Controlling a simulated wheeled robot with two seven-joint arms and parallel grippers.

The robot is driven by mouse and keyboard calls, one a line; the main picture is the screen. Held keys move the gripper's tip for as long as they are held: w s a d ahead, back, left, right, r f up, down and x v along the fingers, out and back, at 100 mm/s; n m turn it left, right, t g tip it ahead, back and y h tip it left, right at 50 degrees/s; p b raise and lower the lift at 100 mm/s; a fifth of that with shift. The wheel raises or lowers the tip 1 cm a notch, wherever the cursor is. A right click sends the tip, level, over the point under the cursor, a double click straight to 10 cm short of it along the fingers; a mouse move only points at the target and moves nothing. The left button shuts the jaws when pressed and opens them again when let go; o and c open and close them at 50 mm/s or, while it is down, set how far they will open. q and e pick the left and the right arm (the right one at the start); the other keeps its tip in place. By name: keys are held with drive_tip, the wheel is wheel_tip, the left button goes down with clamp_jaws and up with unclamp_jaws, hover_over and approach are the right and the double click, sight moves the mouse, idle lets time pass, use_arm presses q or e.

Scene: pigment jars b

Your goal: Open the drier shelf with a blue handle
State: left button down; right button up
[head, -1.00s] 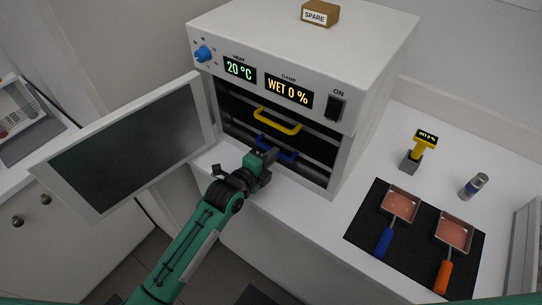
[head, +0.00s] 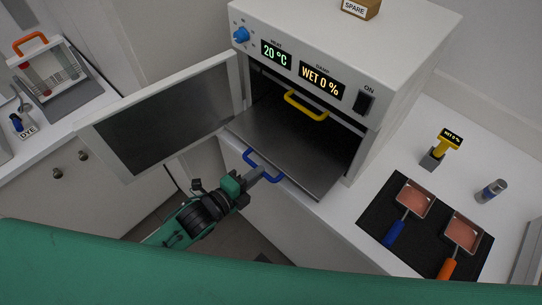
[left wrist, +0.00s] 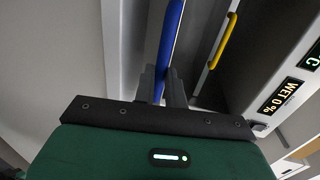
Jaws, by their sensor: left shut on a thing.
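The drier (head: 400,45) is a white box on the counter with its door (head: 160,122) swung open to the left. The lower shelf (head: 300,150) is a flat dark metal sheet and is slid well out of the drier's front. Its blue handle (head: 262,166) is at the shelf's front edge. My left gripper (head: 258,174) is shut on the blue handle. In the left wrist view the blue handle (left wrist: 170,40) runs up from between the fingers. The upper shelf's yellow handle (head: 305,107) stays at the drier's front. My right gripper is not in view.
A black mat (head: 375,220) on the right counter holds a blue-handled pan (head: 414,199) and an orange-handled pan (head: 463,233). A yellow damp meter (head: 448,140) and a small cylinder (head: 491,190) stand behind. A SPARE block (head: 360,8) is on the drier.

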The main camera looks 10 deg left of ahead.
use_arm(q)
drive_tip(key=v, duration=0.3)
drive_tip(key=shift+s+a+f, duration=0.15)
drive_tip(key=shift+s+f, duration=0.05)
drive_tip(key=shift+f, duration=0.15)
drive_tip(key=c, duration=1.7)
unclamp_jaws()
drive_tip(key=shift+b+v, duration=1.85)
drive_tip(key=shift+v, duration=5.05)
